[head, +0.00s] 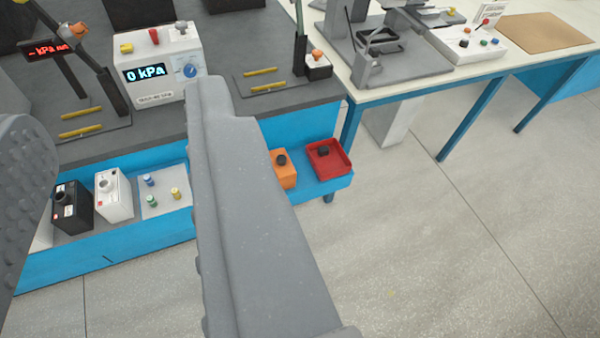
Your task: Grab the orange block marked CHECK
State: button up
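An orange block (287,172) with a dark knob sits on the blue lower shelf (318,190). The right finger of my gripper covers its left part, and I can read no CHECK marking on it. My gripper (118,120) is close to the camera, with its two grey fingers wide apart and nothing held between them. The orange block lies beyond and to the right of the right finger, outside the gap between the fingers.
A red block or tray (328,160) with a dark knob is right of the orange block. A black box (72,208), a white box (113,195) and a peg plate (162,190) stand left. A pressure unit (160,72) is on the grey bench. The floor (430,240) at right is clear.

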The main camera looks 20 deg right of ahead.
aim_at(284, 170)
jog(key=z, duration=0.55)
jog(key=i, duration=0.75)
jog(key=u, duration=3.35)
jog(key=k, duration=0.75)
jog(key=u, duration=0.05)
